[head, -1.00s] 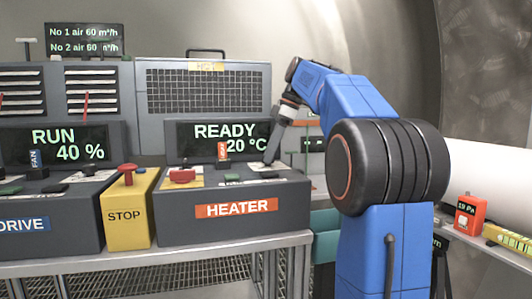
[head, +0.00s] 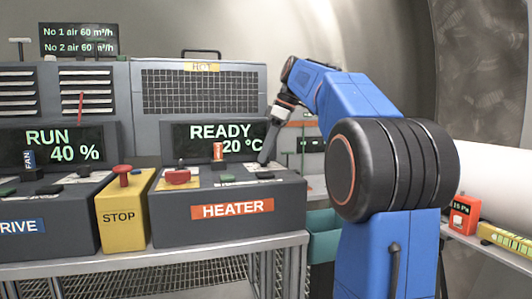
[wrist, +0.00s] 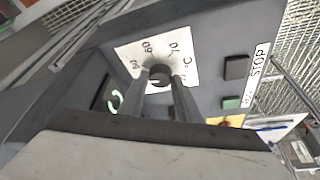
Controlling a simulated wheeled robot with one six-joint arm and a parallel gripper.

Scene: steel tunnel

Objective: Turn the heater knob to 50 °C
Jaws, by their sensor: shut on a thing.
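The heater (head: 285,205) is a dark grey console with an orange HEATER label. Its display (head: 219,137) reads READY 20 °C. In the wrist view the black heater knob (wrist: 160,73) sits on a white dial plate (wrist: 180,48) with numbers, among them 60 and 70, and a °C mark. My gripper (wrist: 160,84) is shut on the knob, one finger on each side of it. In the head view my gripper (head: 265,158) reaches down to the right part of the console top; the knob is too small and covered to make out there.
Left of the heater stand a yellow STOP box (head: 119,217) with a red button and the DRIVE console (head: 60,226). A red button (head: 177,177) and an orange-tagged switch (head: 218,153) are on the heater top. Two dark and green buttons (wrist: 235,68) lie near the dial.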

